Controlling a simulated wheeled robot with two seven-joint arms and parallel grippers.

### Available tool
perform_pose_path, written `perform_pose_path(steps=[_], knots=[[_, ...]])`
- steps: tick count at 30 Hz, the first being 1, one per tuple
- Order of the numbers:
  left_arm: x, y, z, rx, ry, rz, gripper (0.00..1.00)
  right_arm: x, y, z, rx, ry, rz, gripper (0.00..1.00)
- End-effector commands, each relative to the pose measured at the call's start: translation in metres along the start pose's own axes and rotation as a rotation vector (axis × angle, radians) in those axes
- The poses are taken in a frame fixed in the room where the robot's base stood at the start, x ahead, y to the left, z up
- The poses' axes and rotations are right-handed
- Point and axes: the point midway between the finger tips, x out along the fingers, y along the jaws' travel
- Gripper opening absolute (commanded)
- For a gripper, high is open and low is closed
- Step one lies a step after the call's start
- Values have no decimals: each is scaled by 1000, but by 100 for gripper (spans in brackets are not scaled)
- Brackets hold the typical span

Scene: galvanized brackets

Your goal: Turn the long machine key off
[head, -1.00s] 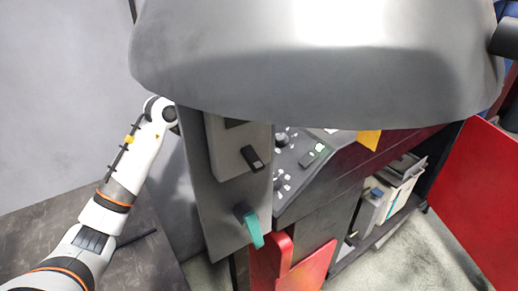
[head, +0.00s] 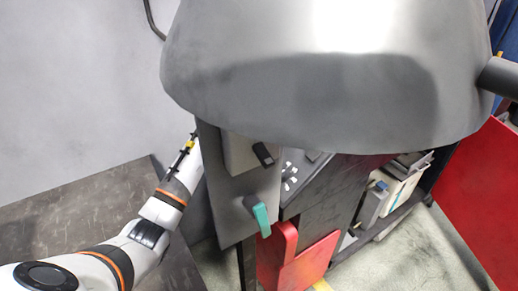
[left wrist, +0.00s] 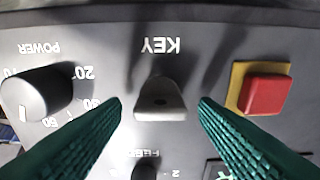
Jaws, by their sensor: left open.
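In the left wrist view a grey key knob (left wrist: 160,97) stands on a dark panel by the upside-down white word KEY. My left gripper (left wrist: 160,108) is open, its two green ribbed fingers on either side of the knob with a gap to each. I see no contact. In the head view my left arm comes in from the left and passes behind the grey side panel (head: 228,205), so its gripper and the key are hidden there. My right gripper is not in view.
The wrist view shows a black POWER dial (left wrist: 38,92) left of the key and a red button (left wrist: 265,94) on yellow to its right. In the head view, a large grey hood (head: 320,90) overhangs the machine. A teal lever (head: 262,220) sticks out below.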

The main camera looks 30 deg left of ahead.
Motion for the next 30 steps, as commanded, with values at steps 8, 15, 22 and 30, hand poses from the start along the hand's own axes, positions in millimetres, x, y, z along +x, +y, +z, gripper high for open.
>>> perform_pose_path(steps=[8,15,22,30], knots=[[0,0,0,-1,0,0,32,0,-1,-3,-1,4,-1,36],[0,0,0,-3,0,-1,10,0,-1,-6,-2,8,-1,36],[-1,-1,0,-50,-1,-8,10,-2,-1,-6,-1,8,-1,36],[-2,-1,0,-223,-4,-28,10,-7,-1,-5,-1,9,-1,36]])
